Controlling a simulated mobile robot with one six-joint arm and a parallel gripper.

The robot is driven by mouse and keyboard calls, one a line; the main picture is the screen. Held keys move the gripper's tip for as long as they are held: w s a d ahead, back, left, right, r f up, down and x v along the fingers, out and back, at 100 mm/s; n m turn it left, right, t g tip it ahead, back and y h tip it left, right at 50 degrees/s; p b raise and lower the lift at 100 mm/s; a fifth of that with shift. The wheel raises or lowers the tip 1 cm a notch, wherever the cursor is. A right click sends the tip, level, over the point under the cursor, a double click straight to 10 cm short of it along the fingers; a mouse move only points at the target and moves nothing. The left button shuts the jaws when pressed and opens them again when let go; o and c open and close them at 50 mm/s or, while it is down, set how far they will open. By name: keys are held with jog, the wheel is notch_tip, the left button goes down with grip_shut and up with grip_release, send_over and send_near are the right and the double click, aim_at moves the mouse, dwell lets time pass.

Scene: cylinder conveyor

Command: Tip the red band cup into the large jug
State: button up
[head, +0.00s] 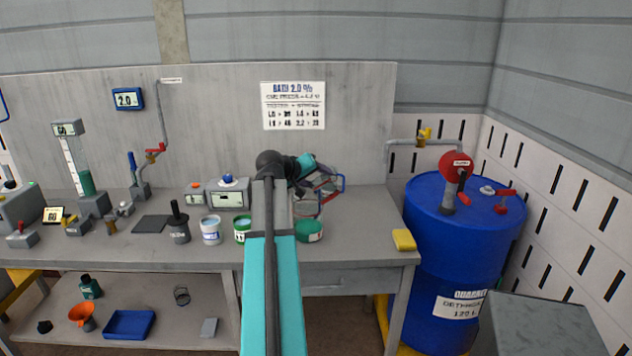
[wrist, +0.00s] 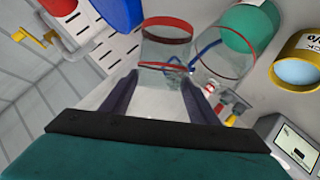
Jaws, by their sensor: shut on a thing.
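The red band cup (wrist: 166,48) is clear with a broad red band. It sits between the two dark fingers of my gripper (wrist: 160,78) in the wrist view, and the fingers are shut on it. A larger clear vessel with a thin red line (wrist: 228,66), which looks like the large jug, is close beside it on the right. A blue handle shows between them. In the head view my gripper (head: 322,184) is above the right part of the bench, partly hidden by my arm. The clear jug (head: 304,206) shows below it. The cup's contents cannot be made out.
A yellow sponge (head: 404,240) lies at the right edge. A blue drum (head: 425,215) stands beyond.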

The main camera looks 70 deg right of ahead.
jog(key=shift+s+a+f+m+t+b, duration=0.1)
jog(key=shift+s+f+m+t+b, duration=0.15)
jog(key=shift+f+m+t+b, duration=0.25)
jog(key=shift+r+t, duration=0.3)
jog(key=shift+b, duration=0.3)
jog(key=shift+s+f+m+h+b, duration=0.1)
jog(key=shift+f+m+h+b, duration=0.2)
jog(key=shift+m+b, duration=0.15)
jog(key=t+b, duration=0.1)
jog(key=m+b, duration=0.1)
jog(key=shift+s+f+m+t+h+b, duration=0.15)
jog(key=shift+f+m+t+h+b, duration=0.15)
jog(key=shift+t+b, duration=0.1)
jog(key=shift+r, duration=0.2)
